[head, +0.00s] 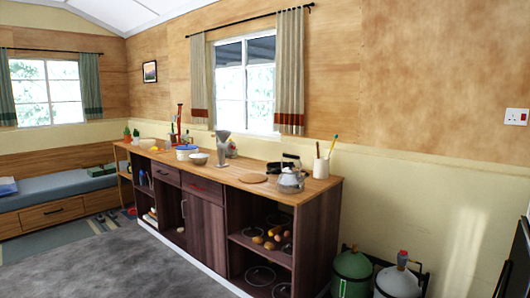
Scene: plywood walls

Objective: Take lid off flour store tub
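I cannot pick out a flour store tub or its lid for certain in the head view. A small blue and white container (186,152) stands towards the far end of the long wooden counter (222,176). It is too small to tell whether it has a lid. Round clear-topped items (260,275) sit low in the open shelves at the counter's near end; their contents are unclear. Neither of my grippers is in view.
The grey floor (110,262) in front is clear.

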